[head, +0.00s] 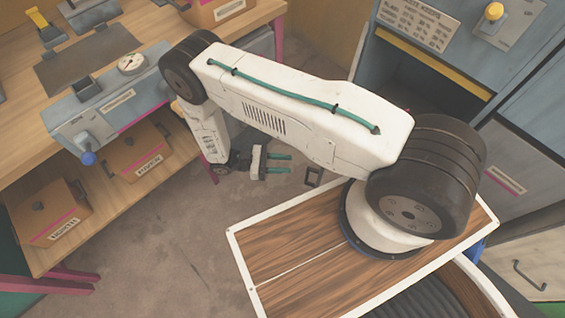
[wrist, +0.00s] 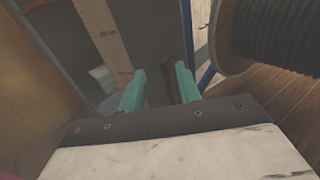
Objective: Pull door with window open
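My gripper (head: 280,164) hangs low between the workbench and the cabinet in the head view. Its two teal fingers are parallel, with a gap between them. In the wrist view my gripper (wrist: 158,88) is also open. I cannot clearly make out a door with a window. The blue-grey cabinet (head: 540,75) at the right has a dark opening with a yellow strip, well apart from my gripper.
A wooden workbench (head: 150,30) at the left carries a grey-blue device (head: 105,115) with a gauge. Cardboard boxes (head: 140,158) stand on its lower shelf. A small dark bracket-like thing (head: 313,177) shows right of my fingers. The floor (head: 165,250) at lower left is clear.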

